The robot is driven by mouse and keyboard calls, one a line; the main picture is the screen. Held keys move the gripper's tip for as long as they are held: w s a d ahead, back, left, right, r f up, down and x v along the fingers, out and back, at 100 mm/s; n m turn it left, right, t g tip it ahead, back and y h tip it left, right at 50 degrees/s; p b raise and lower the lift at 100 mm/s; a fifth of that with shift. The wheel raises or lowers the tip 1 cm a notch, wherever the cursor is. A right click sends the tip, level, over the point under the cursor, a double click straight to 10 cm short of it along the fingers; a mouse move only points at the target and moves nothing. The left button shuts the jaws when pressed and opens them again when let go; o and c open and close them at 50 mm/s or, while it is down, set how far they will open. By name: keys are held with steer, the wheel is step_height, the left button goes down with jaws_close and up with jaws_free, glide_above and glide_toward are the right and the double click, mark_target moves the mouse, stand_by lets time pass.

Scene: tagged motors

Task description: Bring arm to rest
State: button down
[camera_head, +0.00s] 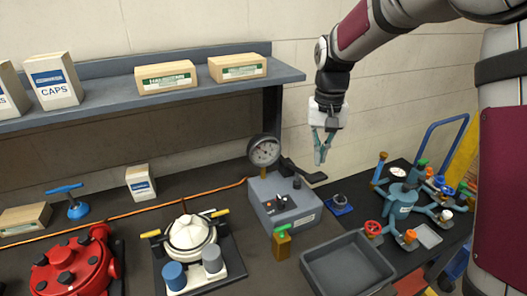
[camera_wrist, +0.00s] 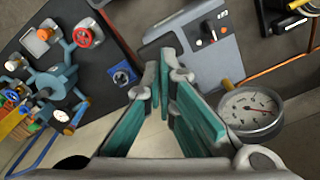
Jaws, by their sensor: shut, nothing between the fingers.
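My gripper (camera_head: 322,160) hangs from my arm, pointing down, in the right half of the head view. It is up in the air above the back of the bench, to the right of the pressure gauge. In the wrist view my gripper (camera_wrist: 166,72) shows its teal finger pads close together at the tips, with no object seen between them. The gripper touches nothing that I can see.
A grey control box (camera_head: 285,203) with a gauge (camera_head: 263,151) stands below and left. A valve manifold (camera_head: 402,200) sits right, and an empty grey tray (camera_head: 347,264) in front. A shelf (camera_head: 110,100) with boxes is left. A red motor (camera_head: 73,264) and white motor (camera_head: 189,235) sit left.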

steer(key=s+d+r+n+t, duration=0.1)
steer(key=s+d+r+t, duration=0.1)
steer(key=s+r, duration=0.6)
steer(key=s+d+r+t, duration=0.15)
steer(key=s+r, duration=0.25)
steer(key=s, duration=0.8)
steer(key=s+f+t, duration=0.1)
steer(key=s+t, duration=0.1)
steer(key=s, duration=0.5)
steer(key=shift+s+d, duration=0.3)
steer(key=shift+s, duration=0.05)
